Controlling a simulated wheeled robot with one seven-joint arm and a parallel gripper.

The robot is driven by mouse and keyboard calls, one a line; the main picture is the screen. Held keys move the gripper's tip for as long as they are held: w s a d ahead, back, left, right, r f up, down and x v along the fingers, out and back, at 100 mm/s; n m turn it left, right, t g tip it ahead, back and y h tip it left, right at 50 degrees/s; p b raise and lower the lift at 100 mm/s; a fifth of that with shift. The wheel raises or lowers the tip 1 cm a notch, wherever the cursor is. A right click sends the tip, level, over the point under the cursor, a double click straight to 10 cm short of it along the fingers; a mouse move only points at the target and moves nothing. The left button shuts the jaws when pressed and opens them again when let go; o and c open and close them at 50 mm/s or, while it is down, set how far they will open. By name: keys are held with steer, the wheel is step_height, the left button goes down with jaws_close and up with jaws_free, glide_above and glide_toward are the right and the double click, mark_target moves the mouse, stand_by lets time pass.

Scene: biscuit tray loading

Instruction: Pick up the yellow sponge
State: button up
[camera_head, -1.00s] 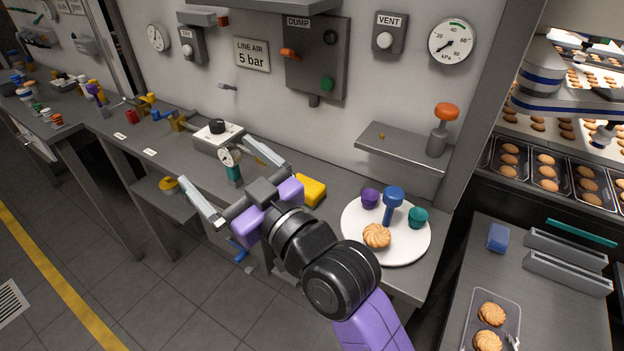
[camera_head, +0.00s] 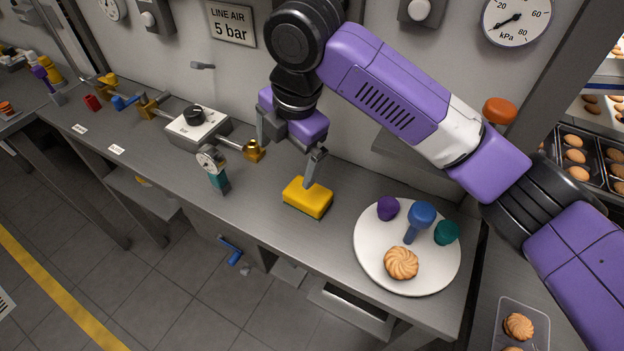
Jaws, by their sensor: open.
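The yellow sponge (camera_head: 307,198) lies flat on the grey metal bench, with a dark green layer showing along its lower edge. My gripper (camera_head: 287,162) hangs above the bench at the sponge's back left, pointing down. Its jaws are wide apart with nothing between them. The right finger comes down over the back of the sponge in the picture; I cannot tell whether it touches it. The left finger is well to the left of the sponge, near a brass fitting.
Left of the sponge stand a gauge on a teal body (camera_head: 214,170) and a grey box with a black knob (camera_head: 197,124); a brass fitting (camera_head: 254,150) is close to my left finger. A white plate (camera_head: 368,262) to the right holds a biscuit (camera_head: 401,263) and several coloured pieces.

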mark_target(307, 192)
steer(key=s+d, duration=0.1)
steer(key=s+d+n+g+h, duration=0.1)
steer(key=d+f+n, duration=0.1)
steer(key=d, duration=0.1)
steer(key=shift+s+g+h, duration=0.3)
steer(key=shift+s+g, duration=0.1)
steer(key=shift+w+a+f+p, duration=0.15)
steer(key=shift+f+p, duration=0.25)
steer(key=shift+f, duration=1.6)
steer(key=shift+w+a+f+p, duration=0.15)
steer(key=shift+f+p, duration=0.25)
steer(key=shift+f, duration=1.55)
steer(key=shift+d, duration=0.1)
steer(key=shift+c, duration=0.4)
steer(key=c, duration=1.2)
steer(key=shift+r, duration=0.1)
steer(key=shift+s+r, duration=0.1)
steer(key=r+b, duration=0.2)
steer(key=r, duration=0.4)
steer(key=shift+a+r, duration=0.2)
steer(key=s+a, duration=0.3)
steer(key=s, duration=0.2)
steer(key=s+a, duration=0.4)
steer(key=s, duration=0.2)
steer(key=s+a+b, duration=0.1)
steer(key=s+a, duration=0.2)
steer(key=s, duration=0.2)
steer(key=shift+s+a+r, duration=0.15)
steer(key=shift+s+a, duration=0.05)
steer(key=shift+a, duration=0.2)
